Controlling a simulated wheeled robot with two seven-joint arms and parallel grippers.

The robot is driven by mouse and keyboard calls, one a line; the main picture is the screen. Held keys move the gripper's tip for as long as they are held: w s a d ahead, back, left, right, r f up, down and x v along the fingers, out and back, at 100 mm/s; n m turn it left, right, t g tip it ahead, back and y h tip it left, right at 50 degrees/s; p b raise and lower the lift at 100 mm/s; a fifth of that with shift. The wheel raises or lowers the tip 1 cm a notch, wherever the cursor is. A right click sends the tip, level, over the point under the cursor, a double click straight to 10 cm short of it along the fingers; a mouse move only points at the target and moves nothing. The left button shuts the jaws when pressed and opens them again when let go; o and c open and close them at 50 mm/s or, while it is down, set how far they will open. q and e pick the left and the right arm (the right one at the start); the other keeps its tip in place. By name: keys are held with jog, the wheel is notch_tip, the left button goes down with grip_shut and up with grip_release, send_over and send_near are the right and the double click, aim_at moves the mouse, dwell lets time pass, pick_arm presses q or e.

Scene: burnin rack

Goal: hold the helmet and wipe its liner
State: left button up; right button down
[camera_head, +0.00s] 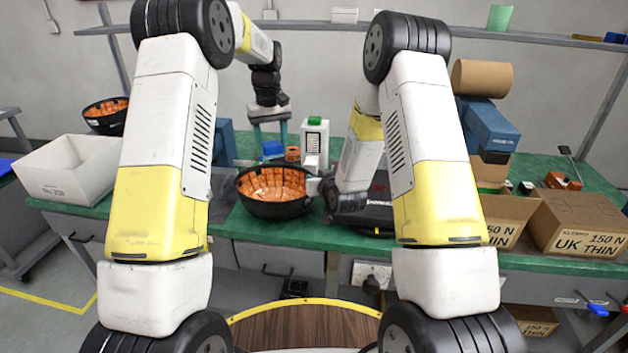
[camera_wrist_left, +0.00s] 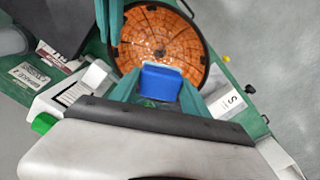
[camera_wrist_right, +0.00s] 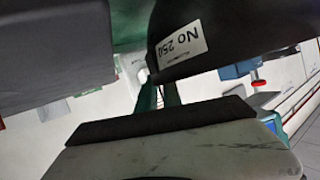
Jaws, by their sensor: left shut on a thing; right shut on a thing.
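The helmet (camera_head: 272,207) is a black shell lying opening-up at the bench's front edge, with an orange segmented liner (camera_head: 270,183). My left gripper (camera_head: 271,146) is shut on a blue block (camera_wrist_left: 162,83), apparently the wiping pad, held above and behind the helmet, seemingly clear of the liner. My right gripper (camera_head: 317,186) is shut at the helmet's right rim.
Another orange-lined helmet (camera_head: 104,122) and a white bin (camera_head: 70,170) are left; cardboard boxes (camera_head: 580,222) are right.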

dwell(0.4)
pick_arm(q)
notch_tip(320, 180, down, 6)
jog(key=m, duration=0.6)
send_near(276, 199)
jog(key=shift+s+d+f, duration=0.25)
jog(key=shift+s+f, duration=0.85)
jog(key=shift+s, duration=0.15)
jog(key=shift+s+d+f, duration=0.2)
jog(key=shift+s+f, duration=0.85)
jog(key=shift+s, duration=0.15)
jog(key=shift+f, duration=1.05)
jog(key=shift+a, duration=0.1)
